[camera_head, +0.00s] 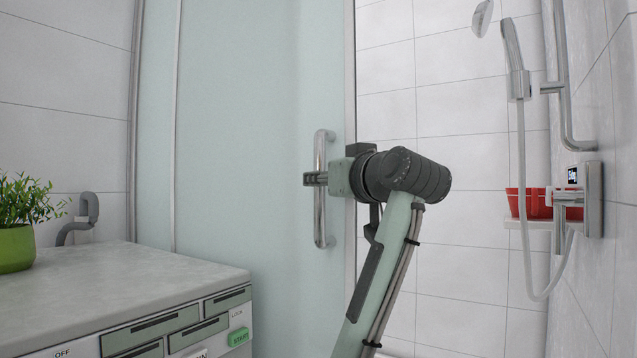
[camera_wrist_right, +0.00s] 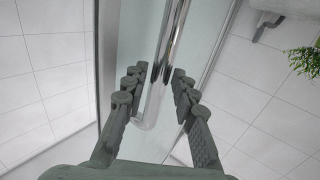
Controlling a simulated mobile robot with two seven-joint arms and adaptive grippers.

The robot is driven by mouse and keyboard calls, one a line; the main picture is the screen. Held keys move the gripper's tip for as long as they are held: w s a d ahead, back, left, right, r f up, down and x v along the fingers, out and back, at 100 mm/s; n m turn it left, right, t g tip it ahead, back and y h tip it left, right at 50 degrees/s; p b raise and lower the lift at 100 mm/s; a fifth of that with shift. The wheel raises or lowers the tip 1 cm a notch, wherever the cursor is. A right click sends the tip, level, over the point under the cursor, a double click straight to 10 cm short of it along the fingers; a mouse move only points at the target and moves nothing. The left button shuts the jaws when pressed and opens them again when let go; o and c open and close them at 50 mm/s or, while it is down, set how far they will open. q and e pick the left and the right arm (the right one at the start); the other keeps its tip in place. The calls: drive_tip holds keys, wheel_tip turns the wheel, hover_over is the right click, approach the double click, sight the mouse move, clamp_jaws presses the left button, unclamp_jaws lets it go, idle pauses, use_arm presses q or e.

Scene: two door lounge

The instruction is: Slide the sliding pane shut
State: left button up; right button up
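The sliding pane (camera_head: 255,120) is a pale green frosted panel in the head view. Its right edge stands near the middle of the picture, with an open gap to the right of it. A vertical chrome bar handle (camera_head: 320,210) is on the pane near that edge. My right gripper (camera_head: 312,179) is at the middle of the handle. In the wrist view, the fingers of my right gripper (camera_wrist_right: 159,77) are spread on either side of the chrome handle (camera_wrist_right: 168,50), with small gaps showing on both sides. My left gripper is not in view.
A counter-topped cabinet (camera_head: 120,283) with a potted plant (camera_head: 17,235) stands at lower left, in front of the pane. Beyond the gap are a hand shower (camera_head: 515,65), its hose and a red container (camera_head: 530,203) on a small shelf.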

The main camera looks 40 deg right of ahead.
drive_tip(key=shift+w+d, duration=0.2)
drive_tip(key=shift+w, duration=0.65)
clamp_jaws()
drive_tip(key=shift+s, duration=0.1)
